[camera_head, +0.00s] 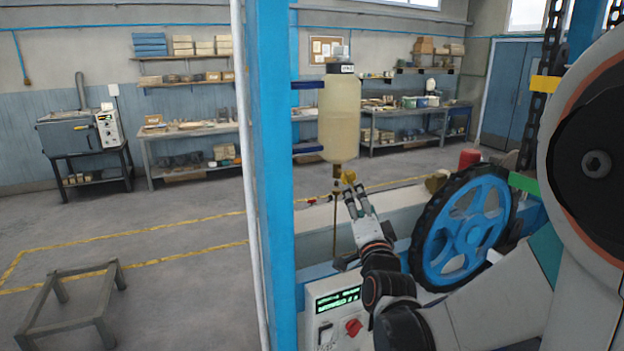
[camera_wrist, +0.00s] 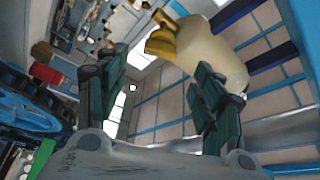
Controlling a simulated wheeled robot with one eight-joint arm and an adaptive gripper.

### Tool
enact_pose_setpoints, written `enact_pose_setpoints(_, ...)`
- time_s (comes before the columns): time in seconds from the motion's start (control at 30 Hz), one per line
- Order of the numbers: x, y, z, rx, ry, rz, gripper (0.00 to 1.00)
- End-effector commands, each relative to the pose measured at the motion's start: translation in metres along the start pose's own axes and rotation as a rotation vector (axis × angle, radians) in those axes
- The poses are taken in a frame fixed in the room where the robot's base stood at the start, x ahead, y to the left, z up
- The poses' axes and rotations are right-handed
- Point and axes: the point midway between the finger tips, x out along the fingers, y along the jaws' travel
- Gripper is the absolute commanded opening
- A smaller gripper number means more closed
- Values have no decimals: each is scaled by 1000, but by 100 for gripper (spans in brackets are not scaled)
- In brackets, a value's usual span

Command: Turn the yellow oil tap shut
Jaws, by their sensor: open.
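The yellow oil tap (camera_head: 348,177) sits under the outlet of a translucent oil bottle (camera_head: 340,118) in the head view. In the wrist view the yellow tap (camera_wrist: 163,40) shows at the top, beside the cream bottle (camera_wrist: 215,55). My gripper (camera_head: 356,190) is just below the tap, pointing up towards it. In the wrist view its fingers (camera_wrist: 160,70) are spread apart with nothing between them, and the tap lies beyond their tips. I cannot tell whether a fingertip touches the tap. The tap's handle angle is hard to make out.
A blue post (camera_head: 268,150) stands left of the bottle, with blue brackets holding it. A blue wheel (camera_head: 465,235) with a dark rim is right of my arm. A control box (camera_head: 338,310) with a red knob is below. A thin brown pipe (camera_head: 335,225) drops under the bottle.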

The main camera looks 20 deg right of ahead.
Motion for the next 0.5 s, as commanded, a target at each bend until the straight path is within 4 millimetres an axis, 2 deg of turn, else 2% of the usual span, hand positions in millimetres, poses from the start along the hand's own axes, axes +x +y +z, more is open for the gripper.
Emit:
enact_pose_setpoints(0.03, 12, 0, 0, -1, 0, 0, 62)
enact_pose_setpoints(0.3, 63, 0, 0, -2, -1, 1, 62)
enact_pose_setpoints(0.5, 89, 0, 0, -2, -1, 1, 62)
